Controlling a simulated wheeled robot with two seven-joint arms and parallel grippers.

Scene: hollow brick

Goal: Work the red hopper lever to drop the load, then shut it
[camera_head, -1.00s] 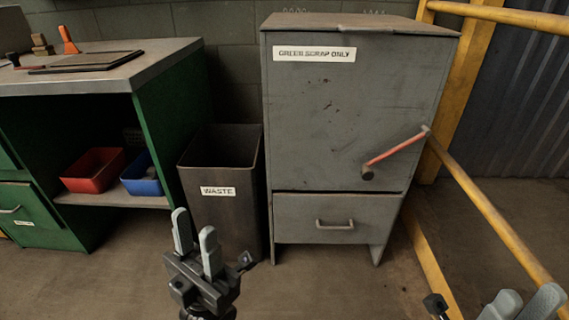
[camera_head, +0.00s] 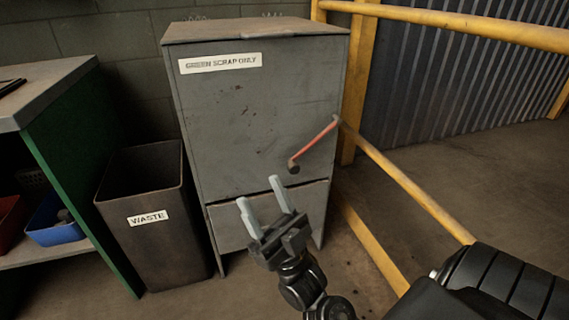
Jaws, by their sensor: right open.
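The grey hopper cabinet (camera_head: 235,115), labelled "GREEN SCRAP ONLY", stands in the middle of the head view. Its red lever (camera_head: 317,142) is on the right part of the front. It slants from a pivot at the upper right down to a dark knob at the lower left. My right gripper (camera_head: 258,191) is open and empty in front of the cabinet's lower drawer (camera_head: 228,228). In the picture its fingertips are below and left of the lever's knob, apart from it. The gripper hides the drawer handle. My left gripper is out of view.
A dark waste bin (camera_head: 143,235) stands left of the cabinet. Further left is a green bench (camera_head: 80,170) with a blue tray (camera_head: 52,232) on its shelf. A yellow rail (camera_head: 410,187) runs along the right side. Floor is clear beyond it.

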